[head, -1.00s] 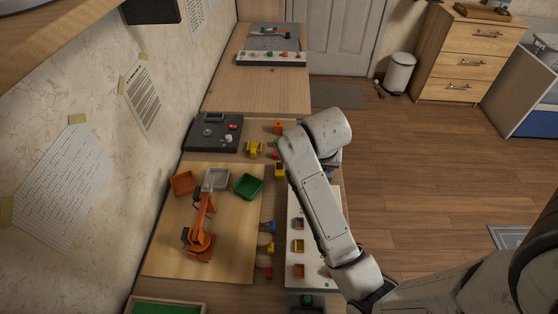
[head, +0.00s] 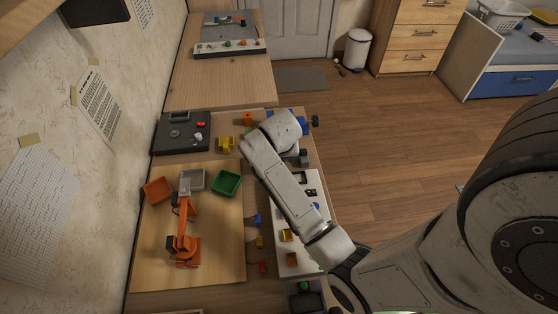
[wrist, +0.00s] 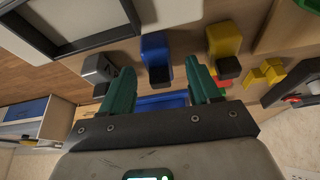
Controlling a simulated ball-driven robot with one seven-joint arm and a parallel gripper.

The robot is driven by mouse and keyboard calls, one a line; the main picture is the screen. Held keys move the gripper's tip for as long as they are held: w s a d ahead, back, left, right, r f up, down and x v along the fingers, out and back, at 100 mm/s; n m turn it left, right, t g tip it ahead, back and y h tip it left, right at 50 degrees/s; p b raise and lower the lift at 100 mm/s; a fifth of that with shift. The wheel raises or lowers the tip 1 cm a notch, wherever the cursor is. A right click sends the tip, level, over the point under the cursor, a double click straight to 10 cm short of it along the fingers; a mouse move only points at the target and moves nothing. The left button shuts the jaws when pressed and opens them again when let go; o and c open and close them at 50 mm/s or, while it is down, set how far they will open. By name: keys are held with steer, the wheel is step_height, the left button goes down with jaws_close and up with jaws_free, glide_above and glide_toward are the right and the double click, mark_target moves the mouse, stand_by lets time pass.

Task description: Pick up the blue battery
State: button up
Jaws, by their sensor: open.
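The blue battery (wrist: 156,52) is a blue block with a black end, in the upper middle of the wrist view. My gripper (wrist: 162,82) has two green fingers, spread apart and empty. The blue battery lies in line with the gap between the fingertips, just beyond them; I cannot tell the exact distance. A yellow battery (wrist: 224,42) with a black end is to its right, near the right finger. A grey block (wrist: 98,68) is to its left, near the left finger. In the head view my arm hides the gripper and this battery.
A blue tray (wrist: 160,101) shows behind the fingers. A yellow toy (head: 225,144), an orange toy arm (head: 184,248) and small bins, including a green one (head: 226,183), are on the bench. A white panel (head: 290,266) lies along its right edge. Open floor is to the right.

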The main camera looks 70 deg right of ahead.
steer(key=shift+x, duration=0.95)
steer(key=c, duration=1.1)
steer(key=shift+r, duration=0.15)
